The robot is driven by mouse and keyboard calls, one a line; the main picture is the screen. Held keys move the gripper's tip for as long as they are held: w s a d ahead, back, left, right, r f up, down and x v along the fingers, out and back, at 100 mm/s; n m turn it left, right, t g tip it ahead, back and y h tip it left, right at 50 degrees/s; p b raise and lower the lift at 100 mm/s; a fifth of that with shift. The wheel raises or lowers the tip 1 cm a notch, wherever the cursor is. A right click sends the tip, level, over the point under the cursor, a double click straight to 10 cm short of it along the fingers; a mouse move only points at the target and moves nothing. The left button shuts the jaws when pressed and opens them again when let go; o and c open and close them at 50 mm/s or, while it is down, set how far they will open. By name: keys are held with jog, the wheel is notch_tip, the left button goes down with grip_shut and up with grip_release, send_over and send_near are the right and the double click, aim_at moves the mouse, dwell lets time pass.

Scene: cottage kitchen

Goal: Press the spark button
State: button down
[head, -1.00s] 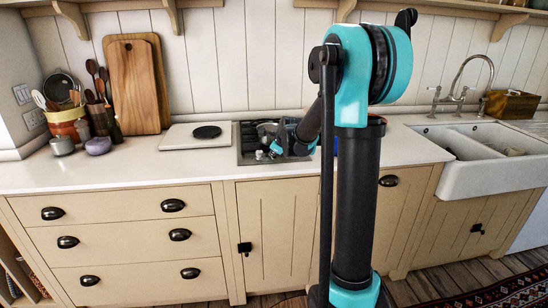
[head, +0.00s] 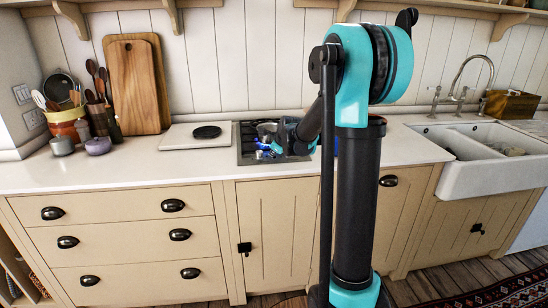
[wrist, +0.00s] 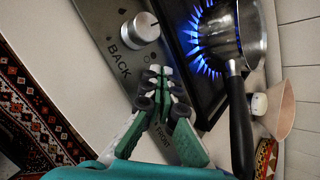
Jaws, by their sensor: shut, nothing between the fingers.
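In the wrist view, the steel control panel (wrist: 108,18) of the gas hob has a silver knob (wrist: 141,29) near the word BACK; part of the word FRONT shows further down. My gripper (wrist: 158,74) is shut and empty, with its fingertips over the panel between the two words. I cannot make out the spark button; the fingers cover that part of the panel. Whether the tips touch it, I cannot tell. A ring of blue flame (wrist: 197,42) burns under a steel pan (wrist: 240,40). In the head view, the hob (head: 247,157) is partly behind my arm.
The pan's black handle (wrist: 240,125) reaches close beside my fingers. A bowl (wrist: 281,108) stands beyond it. In the head view, a white board with a black disc (head: 195,136) lies left of the hob. The counter (head: 110,172) further left is clear at the front.

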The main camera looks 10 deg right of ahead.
jog(key=shift+r, duration=3)
jog(key=s+d+f+n+g, duration=0.1)
jog(key=s+f+n, duration=0.5)
jog(key=s, duration=0.7)
jog(key=s+d+f+n+g+h, duration=0.1)
jog(key=s+d+f+n+g, duration=0.1)
jog(key=s+f+n, duration=0.4)
jog(key=s+d+f+n+g+h, duration=0.1)
jog(key=s+f+n, duration=0.5)
jog(key=s+n, duration=0.6)
jog(key=s, duration=0.9)
jog(key=shift+d+f+n+g, duration=0.2)
jog(key=shift+d+n+g, duration=0.1)
jog(key=shift+g, duration=0.1)
